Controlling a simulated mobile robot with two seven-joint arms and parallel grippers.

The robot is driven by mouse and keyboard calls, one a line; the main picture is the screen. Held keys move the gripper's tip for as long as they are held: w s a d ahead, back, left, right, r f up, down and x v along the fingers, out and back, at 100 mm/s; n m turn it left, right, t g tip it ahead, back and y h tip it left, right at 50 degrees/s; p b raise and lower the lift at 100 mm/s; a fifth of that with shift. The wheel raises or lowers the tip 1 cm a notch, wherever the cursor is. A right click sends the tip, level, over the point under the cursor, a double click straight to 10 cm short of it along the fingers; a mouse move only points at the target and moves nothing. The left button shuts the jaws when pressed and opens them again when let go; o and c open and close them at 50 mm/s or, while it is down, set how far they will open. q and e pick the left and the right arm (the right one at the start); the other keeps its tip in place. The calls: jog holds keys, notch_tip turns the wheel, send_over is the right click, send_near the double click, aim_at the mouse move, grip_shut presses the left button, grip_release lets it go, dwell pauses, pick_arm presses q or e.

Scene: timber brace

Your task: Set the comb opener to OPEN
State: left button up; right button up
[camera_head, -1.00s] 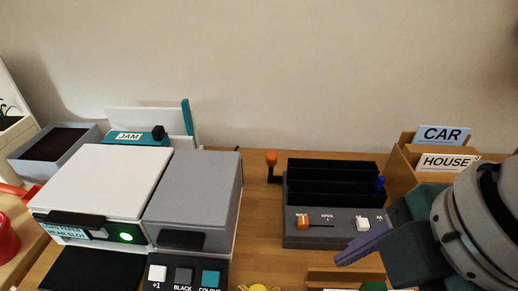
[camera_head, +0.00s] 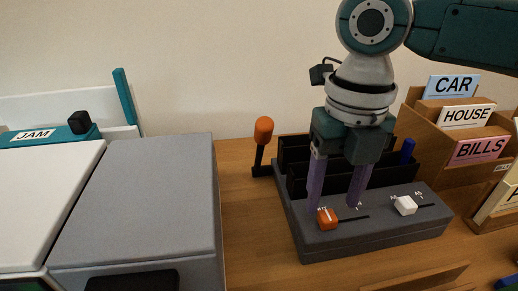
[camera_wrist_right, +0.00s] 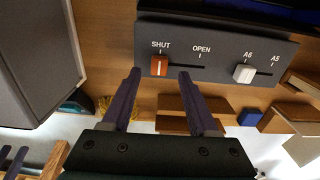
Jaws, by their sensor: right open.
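The comb opener (camera_head: 385,235) is a dark grey machine with black slots behind its sloped front. Its orange slider knob (camera_head: 327,218) stands at the left end of its track. In the right wrist view the orange knob (camera_wrist_right: 159,66) sits under the word SHUT, with OPEN to its right. A white knob (camera_head: 405,205) sits on a second track marked A6 and A5. My right gripper (camera_head: 335,205) points down over the front panel, open and empty. In the right wrist view its fingers (camera_wrist_right: 157,76) lie either side of the orange knob; contact cannot be told. My left gripper is not in view.
An orange-topped lever (camera_head: 263,132) stands at the opener's back left. A grey-and-white machine (camera_head: 140,200) fills the left. A wooden sorter with CAR, HOUSE and BILLS cards (camera_head: 450,140) stands at the right. Bare wood lies between the grey machine and the opener.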

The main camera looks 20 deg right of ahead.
aim_at(328, 215)
jog(key=shift+f, duration=1.6)
grip_shut()
